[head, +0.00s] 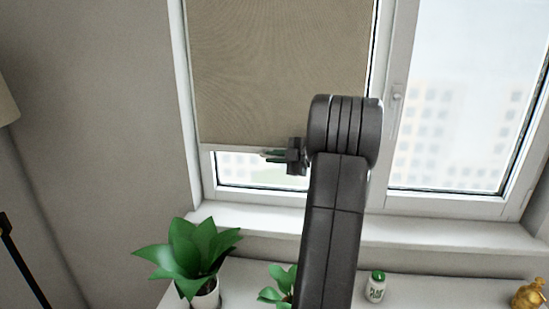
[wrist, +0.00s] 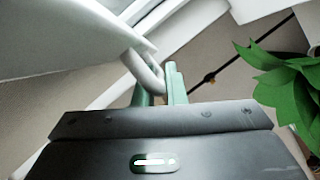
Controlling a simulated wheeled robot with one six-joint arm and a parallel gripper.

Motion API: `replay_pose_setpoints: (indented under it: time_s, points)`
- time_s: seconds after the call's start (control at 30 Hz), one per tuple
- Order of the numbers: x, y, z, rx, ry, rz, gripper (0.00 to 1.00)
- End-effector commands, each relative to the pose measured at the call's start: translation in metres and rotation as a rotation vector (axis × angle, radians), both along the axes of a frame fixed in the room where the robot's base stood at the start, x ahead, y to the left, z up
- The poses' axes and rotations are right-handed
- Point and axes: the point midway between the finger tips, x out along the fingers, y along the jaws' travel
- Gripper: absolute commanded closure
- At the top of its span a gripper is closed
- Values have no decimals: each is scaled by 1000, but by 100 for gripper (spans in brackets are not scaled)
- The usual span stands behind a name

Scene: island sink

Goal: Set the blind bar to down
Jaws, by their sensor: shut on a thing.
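A tan roller blind (head: 285,70) covers most of the left window pane. Its light blind bar (head: 228,147) runs along the lower edge, a short way above the bottom of the window frame. My gripper (head: 268,155) is at the middle of this bar. In the wrist view, the gripper's pale green fingers (wrist: 159,82) are shut on a white curved handle (wrist: 146,68) that hangs from a broad pale surface at upper left. In the head view the handle is too small to make out.
A leafy potted plant (head: 190,258) stands at lower left, with its leaves (wrist: 285,85) at the right of the wrist view. The sill is clear.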

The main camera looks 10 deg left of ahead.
Motion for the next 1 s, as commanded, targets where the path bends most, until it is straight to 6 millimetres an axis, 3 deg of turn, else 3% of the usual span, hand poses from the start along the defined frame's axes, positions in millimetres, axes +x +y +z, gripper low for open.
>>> replay_pose_setpoints:
  time_s: [0.17,0.6,0.8,1.0]
  points:
    - [0,0,-30,0,5,2,100]
    - [0,0,-140,0,5,2,100]
    - [0,0,-167,0,4,1,100]
    - [0,0,-175,0,2,1,100]
